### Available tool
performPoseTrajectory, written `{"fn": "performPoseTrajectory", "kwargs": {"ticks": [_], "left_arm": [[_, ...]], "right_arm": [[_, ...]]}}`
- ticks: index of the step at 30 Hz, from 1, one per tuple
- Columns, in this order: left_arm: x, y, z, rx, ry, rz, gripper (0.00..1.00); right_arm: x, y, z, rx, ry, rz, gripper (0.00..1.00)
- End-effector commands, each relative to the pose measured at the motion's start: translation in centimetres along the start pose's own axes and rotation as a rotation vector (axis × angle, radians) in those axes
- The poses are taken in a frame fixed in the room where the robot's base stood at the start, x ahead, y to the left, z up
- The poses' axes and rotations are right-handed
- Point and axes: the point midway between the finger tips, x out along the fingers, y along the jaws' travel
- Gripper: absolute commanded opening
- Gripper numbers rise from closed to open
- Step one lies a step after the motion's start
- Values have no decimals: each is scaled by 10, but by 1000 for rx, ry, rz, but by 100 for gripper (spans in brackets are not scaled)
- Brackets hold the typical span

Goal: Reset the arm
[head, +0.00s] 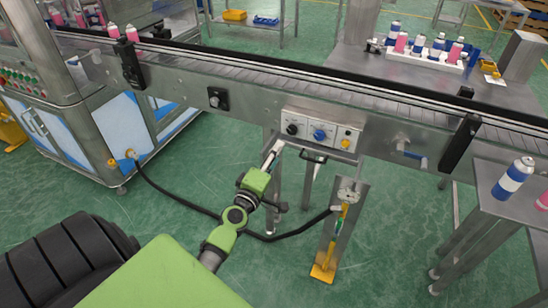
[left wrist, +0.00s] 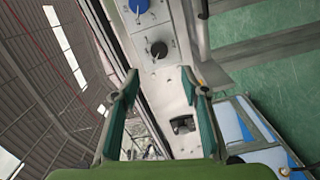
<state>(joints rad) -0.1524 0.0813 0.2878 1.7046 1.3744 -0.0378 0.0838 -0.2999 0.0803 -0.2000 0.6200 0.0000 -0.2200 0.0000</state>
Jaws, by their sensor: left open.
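My left arm reaches in from the lower left in the head view. Its green gripper (head: 273,157) is just below and left of the control panel (head: 318,130) on the conveyor's side. In the left wrist view, the two green fingers of the left gripper (left wrist: 161,82) are spread apart with nothing held between them. Beyond the fingertips are the panel's black knob (left wrist: 158,49) and blue knob (left wrist: 138,6). I cannot tell the exact gap to the panel. My right gripper is not in view.
The conveyor (head: 235,70) crosses the head view. Pink cans (head: 132,33) stand on it at the left. A rack of cans (head: 428,50) stands behind. A blue-and-white can (head: 513,178) is on the right table. A foot-pedal stand (head: 341,230) and black hose are on the green floor.

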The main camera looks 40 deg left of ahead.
Motion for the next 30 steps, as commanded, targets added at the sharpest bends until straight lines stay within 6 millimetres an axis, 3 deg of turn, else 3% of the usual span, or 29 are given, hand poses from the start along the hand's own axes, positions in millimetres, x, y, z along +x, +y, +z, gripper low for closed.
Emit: {"fn": "performPoseTrajectory", "kwargs": {"ticks": [5, 22, 26, 30], "left_arm": [[-8, 1, 0, 0, 0, 1, 41], [-9, -4, 3, 7, -6, -7, 41], [-14, -40, 24, 77, -51, -72, 41], [-37, -120, 69, 242, -168, -208, 41]], "right_arm": [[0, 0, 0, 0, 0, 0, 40], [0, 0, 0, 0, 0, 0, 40], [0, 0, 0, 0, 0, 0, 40], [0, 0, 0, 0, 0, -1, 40]]}}
